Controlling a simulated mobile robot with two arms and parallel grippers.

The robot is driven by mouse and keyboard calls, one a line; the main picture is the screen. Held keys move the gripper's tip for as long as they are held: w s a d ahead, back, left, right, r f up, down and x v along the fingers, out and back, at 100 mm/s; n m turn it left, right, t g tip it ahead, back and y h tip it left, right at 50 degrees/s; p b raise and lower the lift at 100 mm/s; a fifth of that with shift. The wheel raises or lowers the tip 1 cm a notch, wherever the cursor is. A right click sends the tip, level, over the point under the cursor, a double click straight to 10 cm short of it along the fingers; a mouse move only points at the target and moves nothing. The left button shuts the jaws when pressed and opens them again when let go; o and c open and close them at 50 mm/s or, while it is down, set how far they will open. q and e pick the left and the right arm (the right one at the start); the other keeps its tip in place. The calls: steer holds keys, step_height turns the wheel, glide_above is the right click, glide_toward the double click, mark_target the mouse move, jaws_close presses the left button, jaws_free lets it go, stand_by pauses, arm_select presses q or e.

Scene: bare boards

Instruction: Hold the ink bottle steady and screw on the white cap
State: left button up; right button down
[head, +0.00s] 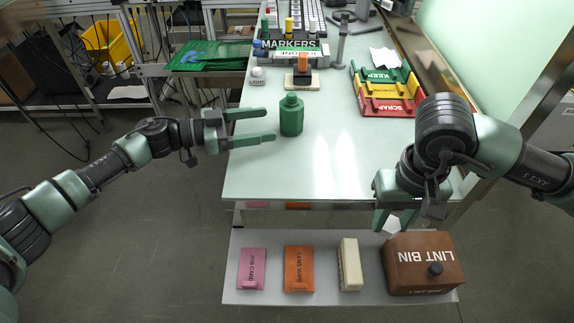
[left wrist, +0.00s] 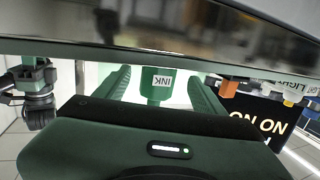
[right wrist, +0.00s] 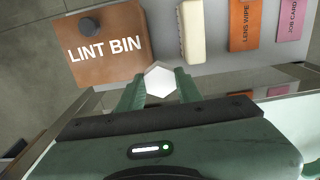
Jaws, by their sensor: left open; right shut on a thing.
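The green ink bottle (head: 291,115) stands upright on the table. In the left wrist view its INK label (left wrist: 163,82) shows between the fingers. My left gripper (head: 262,125) is open, its fingers pointing at the bottle from the left, with the fingertips just short of it or beside it. The white cap (right wrist: 160,81) is a six-sided piece held between the fingertips of my right gripper (right wrist: 158,84). My right gripper also shows in the head view (head: 394,222), pointing down at the table's front right edge, shut on the cap.
The table (head: 330,165) is clear around the bottle. Behind stand a marker box (head: 290,47), an orange-handled stamp (head: 302,75) and a small LIGHT bottle (head: 257,76). KEEP and SCRAP trays (head: 388,95) lie back right. A lower shelf holds a brown lint bin (head: 422,265).

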mark_target(285, 121)
arm_select(q)
steer(key=x, duration=0.3)
steer(key=shift+d+f+b, duration=0.15)
steer(key=shift+b, duration=0.25)
arm_select(e)
steer(key=shift+d+f, duration=0.1)
steer(key=shift+f, duration=0.65)
arm_select(q)
steer(key=shift+p+x, duration=0.7)
steer(key=shift+x, duration=0.3)
arm_select(e)
steer(key=shift+w+r, duration=0.1)
steer(key=shift+r, duration=0.6)
arm_select(q)
steer(key=shift+w+d, duration=0.15)
steer(key=shift+d, duration=0.4)
arm_select(e)
steer(key=shift+r, duration=0.15)
arm_select(q)
steer(key=shift+w+d, duration=0.1)
steer(key=shift+d, duration=0.05)
steer(key=c, duration=1.1)
steer(key=o, duration=1.1)
steer(key=shift+o, duration=0.2)
